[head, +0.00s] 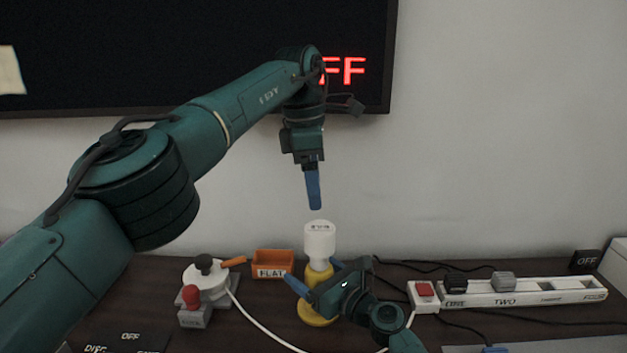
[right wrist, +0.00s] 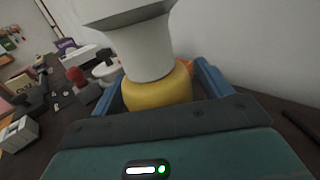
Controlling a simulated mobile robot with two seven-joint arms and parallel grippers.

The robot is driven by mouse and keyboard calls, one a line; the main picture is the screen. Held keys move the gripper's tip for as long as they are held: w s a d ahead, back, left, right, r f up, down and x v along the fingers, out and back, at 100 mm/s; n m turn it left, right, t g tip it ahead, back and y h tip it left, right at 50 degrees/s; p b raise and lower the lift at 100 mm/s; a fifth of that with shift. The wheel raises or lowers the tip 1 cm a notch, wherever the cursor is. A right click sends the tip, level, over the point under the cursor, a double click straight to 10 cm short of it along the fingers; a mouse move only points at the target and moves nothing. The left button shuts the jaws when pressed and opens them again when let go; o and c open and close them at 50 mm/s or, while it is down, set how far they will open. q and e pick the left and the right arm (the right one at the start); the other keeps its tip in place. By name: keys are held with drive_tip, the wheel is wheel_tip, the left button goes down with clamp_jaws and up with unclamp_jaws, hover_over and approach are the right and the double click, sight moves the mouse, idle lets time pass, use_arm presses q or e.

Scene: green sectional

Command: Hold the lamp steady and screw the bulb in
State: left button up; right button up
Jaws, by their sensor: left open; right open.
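The white bulb (head: 319,242), with dark lettering on top, stands upright on the yellow lamp (head: 316,309) on the dark table. How firmly it sits in the lamp I cannot tell. My left gripper (head: 314,207) points down just above the bulb, apart from it; its jaws are open, seen edge-on. My right gripper (head: 328,274) is low at the lamp, open, with blue fingers on either side of it. In the right wrist view the yellow lamp (right wrist: 158,92) is between the fingers, with the white bulb (right wrist: 142,50) above; contact is unclear.
A power strip (head: 530,292) with several plugs and a red switch (head: 425,292) are at right. An orange bin (head: 272,264), a white device with an orange handle (head: 205,278) and a red-button box (head: 192,308) are at left. A white cable crosses the table. A dark screen (head: 190,40) hangs behind.

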drive_tip(key=p+v, duration=0.2)
drive_tip(key=v, duration=1)
use_arm(q)
drive_tip(key=shift+r, duration=1)
use_arm(e)
drive_tip(key=shift+s+d+r, duration=0.1)
drive_tip(key=shift+s+d, duration=0.35)
